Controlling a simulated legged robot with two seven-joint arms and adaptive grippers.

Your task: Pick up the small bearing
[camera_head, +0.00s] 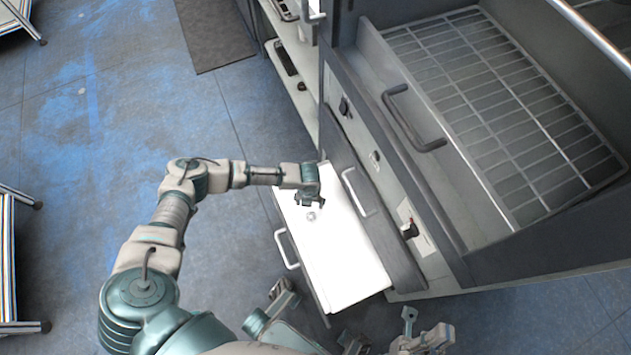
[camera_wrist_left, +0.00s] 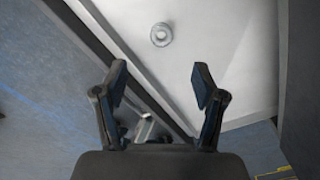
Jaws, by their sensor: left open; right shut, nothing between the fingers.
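The small bearing (camera_head: 311,216) is a little grey ring lying on the white inside of an open drawer (camera_head: 345,270). In the left wrist view the bearing (camera_wrist_left: 161,35) lies flat, beyond the fingertips and roughly centred between them. My left gripper (camera_head: 310,203) is over the drawer, close to the bearing; its fingers (camera_wrist_left: 160,86) are apart with nothing between them. My right gripper (camera_head: 409,316) is at the bottom of the head view, outside the drawer near its lower corner, shut and empty.
The drawer has a white handle (camera_head: 287,250) on its left side. A dark machine with a wire rack (camera_head: 490,100) and a black handle (camera_head: 412,120) stands to the right. Shelves are at the top. The blue-grey floor (camera_head: 110,130) on the left is largely clear.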

